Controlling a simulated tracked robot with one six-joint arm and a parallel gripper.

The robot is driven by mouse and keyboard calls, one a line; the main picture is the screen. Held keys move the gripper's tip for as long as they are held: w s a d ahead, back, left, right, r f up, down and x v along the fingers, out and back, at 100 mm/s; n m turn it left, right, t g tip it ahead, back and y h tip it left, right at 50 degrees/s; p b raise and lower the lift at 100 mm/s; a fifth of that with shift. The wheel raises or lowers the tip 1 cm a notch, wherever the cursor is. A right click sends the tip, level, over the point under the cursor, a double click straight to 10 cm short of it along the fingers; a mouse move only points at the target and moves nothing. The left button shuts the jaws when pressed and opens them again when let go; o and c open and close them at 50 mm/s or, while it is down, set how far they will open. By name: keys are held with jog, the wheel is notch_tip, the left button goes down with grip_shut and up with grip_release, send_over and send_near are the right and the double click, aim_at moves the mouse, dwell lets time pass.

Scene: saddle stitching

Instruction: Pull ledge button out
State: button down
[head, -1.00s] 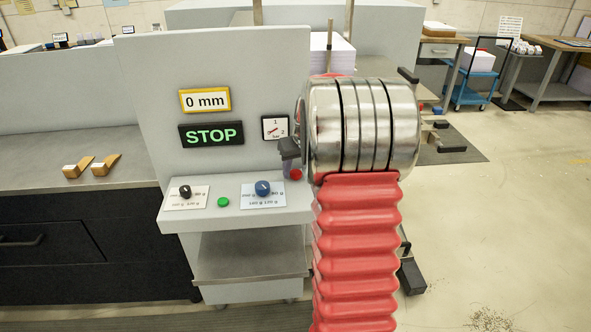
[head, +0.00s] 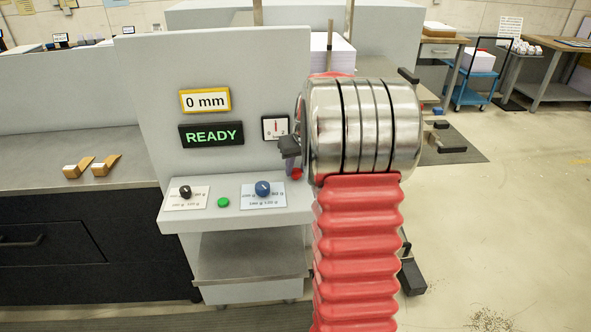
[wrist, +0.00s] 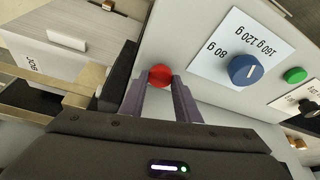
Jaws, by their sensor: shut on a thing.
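The ledge button is a red round button (head: 297,174) at the right end of the light grey ledge (head: 240,212). It also shows in the wrist view (wrist: 160,76), between the tips of my gripper (wrist: 161,84). My gripper is shut on the red button, with a purple-grey finger on each side of it. In the head view my arm's steel wrist rings and red bellows hide the area to the right of the button. The display (head: 211,134) on the panel reads READY in green.
A blue knob (head: 263,188), a green button (head: 223,202) and a black knob (head: 185,191) sit on the same ledge. A small gauge (head: 275,128) and a 0 mm display (head: 205,100) are on the panel. Two wooden wedges (head: 104,166) lie on the left counter.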

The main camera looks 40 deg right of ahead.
jog(key=c, duration=1.3)
grip_release()
jog(key=shift+r, duration=0.1)
jog(key=v, duration=1.3)
jog(key=shift+s+a+r, duration=0.2)
jog(key=shift+r, duration=0.1)
jog(key=shift+m, duration=0.3)
jog(key=s+a+f+n, duration=0.1)
jog(key=s+a, duration=0.5)
jog(key=a, duration=0.5)
jog(key=s+a+f+n+t+y, duration=0.1)
jog(key=s+a+n, duration=0.1)
jog(key=s+a, duration=0.5)
jog(key=s+a+f+n, duration=0.1)
jog(key=s+a, duration=0.6)
jog(key=a, duration=1)
jog(key=shift+f, duration=0.35)
